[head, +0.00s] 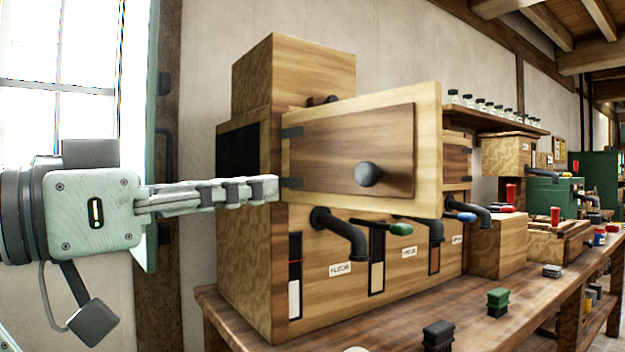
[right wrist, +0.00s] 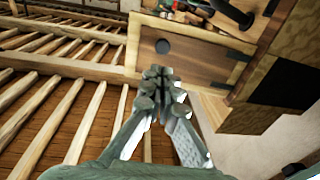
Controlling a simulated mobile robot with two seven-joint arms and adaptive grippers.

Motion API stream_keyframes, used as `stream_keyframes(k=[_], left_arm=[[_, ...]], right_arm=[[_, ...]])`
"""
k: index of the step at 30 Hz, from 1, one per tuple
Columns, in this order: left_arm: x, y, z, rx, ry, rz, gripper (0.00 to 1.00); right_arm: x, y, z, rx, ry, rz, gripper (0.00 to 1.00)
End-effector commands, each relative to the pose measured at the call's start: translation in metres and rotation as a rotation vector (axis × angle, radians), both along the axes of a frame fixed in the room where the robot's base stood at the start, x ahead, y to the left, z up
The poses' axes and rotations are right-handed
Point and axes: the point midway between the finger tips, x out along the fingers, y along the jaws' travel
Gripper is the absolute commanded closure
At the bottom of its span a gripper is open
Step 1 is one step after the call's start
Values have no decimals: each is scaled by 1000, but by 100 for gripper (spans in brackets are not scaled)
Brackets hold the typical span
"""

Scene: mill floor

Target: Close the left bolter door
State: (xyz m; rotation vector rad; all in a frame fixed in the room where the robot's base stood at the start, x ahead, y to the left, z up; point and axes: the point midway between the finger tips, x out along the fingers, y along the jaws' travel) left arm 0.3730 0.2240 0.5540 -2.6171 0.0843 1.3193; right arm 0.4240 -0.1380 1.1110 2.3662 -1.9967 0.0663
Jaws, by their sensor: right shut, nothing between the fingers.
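The left bolter door (head: 350,150) is a pale-framed wooden panel with a darker centre and a round grey knob (head: 368,174). Dark hinges show on its left edge. It stands open, its right edge swung out from the wooden bolter cabinet (head: 245,220). My right gripper (head: 272,189) reaches in from the left in the head view, shut and empty. Its tips appear beside the door's hinged lower-left corner; I cannot tell whether they touch. In the right wrist view the shut fingers (right wrist: 160,82) appear just below the door (right wrist: 200,68) and its knob (right wrist: 162,46). My left gripper is not in view.
Dark spouts (head: 345,235) and a green-handled lever (head: 400,229) stick out below the door. A second door (head: 456,162) shows partly behind it. Small blocks (head: 497,300) stand on the workbench (head: 540,285). A window (head: 55,90) is at the left.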

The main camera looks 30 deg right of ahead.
Motion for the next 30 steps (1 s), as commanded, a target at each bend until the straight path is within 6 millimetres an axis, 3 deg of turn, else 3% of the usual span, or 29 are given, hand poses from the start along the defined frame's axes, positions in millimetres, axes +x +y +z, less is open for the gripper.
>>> stream_keyframes(k=[4, 8, 21, 30], left_arm=[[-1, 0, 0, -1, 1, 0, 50], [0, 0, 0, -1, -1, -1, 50], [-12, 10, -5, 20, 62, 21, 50], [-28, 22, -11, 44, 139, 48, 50]], right_arm=[[-2, 3, 1, 15, 0, 24, 100], [1, -10, 2, 17, 0, 24, 100], [18, -98, 6, 16, 0, 22, 100], [24, -130, 8, 14, 0, 22, 100]])
